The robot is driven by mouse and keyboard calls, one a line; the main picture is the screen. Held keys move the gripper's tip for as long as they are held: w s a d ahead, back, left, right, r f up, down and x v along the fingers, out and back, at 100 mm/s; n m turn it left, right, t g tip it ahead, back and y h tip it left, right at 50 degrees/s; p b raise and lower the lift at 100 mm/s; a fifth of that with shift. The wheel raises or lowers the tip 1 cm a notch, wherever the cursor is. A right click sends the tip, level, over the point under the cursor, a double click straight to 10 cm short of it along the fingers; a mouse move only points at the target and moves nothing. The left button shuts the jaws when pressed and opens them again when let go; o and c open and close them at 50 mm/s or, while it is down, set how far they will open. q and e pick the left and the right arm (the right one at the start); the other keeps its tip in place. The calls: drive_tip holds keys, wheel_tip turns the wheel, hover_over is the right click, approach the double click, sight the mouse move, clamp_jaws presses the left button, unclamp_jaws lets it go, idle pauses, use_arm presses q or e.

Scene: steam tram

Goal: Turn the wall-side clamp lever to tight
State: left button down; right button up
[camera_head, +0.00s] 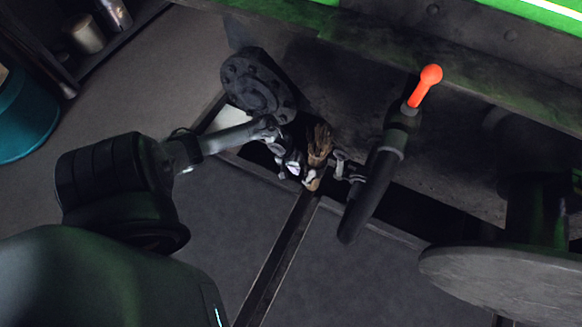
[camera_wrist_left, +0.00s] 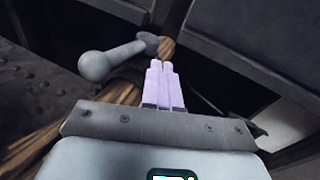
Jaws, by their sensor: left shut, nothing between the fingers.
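A grey lever with a round ball end (camera_wrist_left: 112,60) lies beside a brown wood-grained piece in the left wrist view. It is probably the small pale metal part (camera_head: 342,166) in the head view; whether this is the wall-side clamp lever, and its setting, I cannot tell. My left gripper (camera_wrist_left: 165,66) is shut and empty, its pale fingertips just right of the lever's inner end in the wrist view. Contact is unclear. In the head view the left gripper (camera_head: 306,177) is at the lower end of the wood-grained piece (camera_head: 320,143). My right gripper is out of view.
A dark pipe (camera_head: 372,190) with a red-knobbed handle (camera_head: 428,80) stands right of the gripper. A dark bolted flange (camera_head: 255,85) is above the left wrist. A round grey disc (camera_head: 510,275) sits at lower right. The floor panels (camera_head: 340,270) below are clear.

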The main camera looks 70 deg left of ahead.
sight(310, 178)
use_arm(q)
drive_tip(key=w+d, duration=0.1)
drive_tip(key=w+d+b, duration=0.1)
drive_tip(key=shift+w+f, duration=0.2)
drive_tip(key=shift+w, duration=0.15)
